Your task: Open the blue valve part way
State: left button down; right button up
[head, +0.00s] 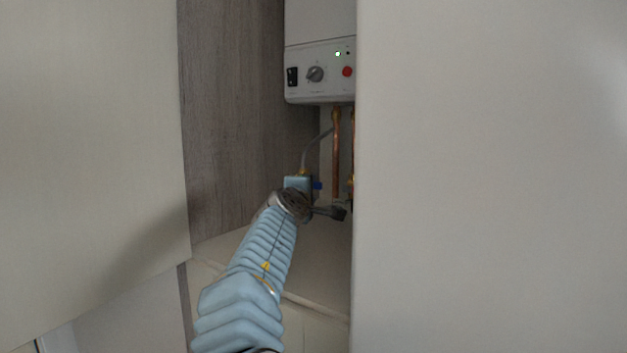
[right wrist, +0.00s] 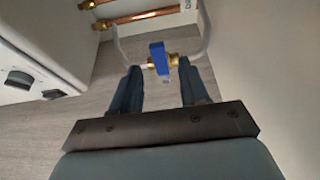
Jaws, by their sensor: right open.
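The blue valve handle (right wrist: 157,57) shows in the right wrist view as a short blue bar on a brass valve body (right wrist: 174,61). The bar stands crosswise to the pipe line in that picture. My right gripper (right wrist: 160,68) is open, with its two dark fingers either side of the valve. Whether the fingers touch it, I cannot tell. My left gripper is not in view.
A white heater (head: 320,75) with a knob and red button hangs above. Copper pipes (head: 336,150) drop from it, and a grey hose (head: 306,148) curves down. A grey wood panel (head: 235,120) is on the left. A pale panel (head: 490,180) covers the right side.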

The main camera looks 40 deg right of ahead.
jog(key=p+x, duration=0.1)
jog(key=x, duration=0.4)
jog(key=shift+w+d+p, duration=0.15)
jog(key=shift+d+p, duration=0.05)
jog(key=shift+p, duration=0.1)
grip_shut()
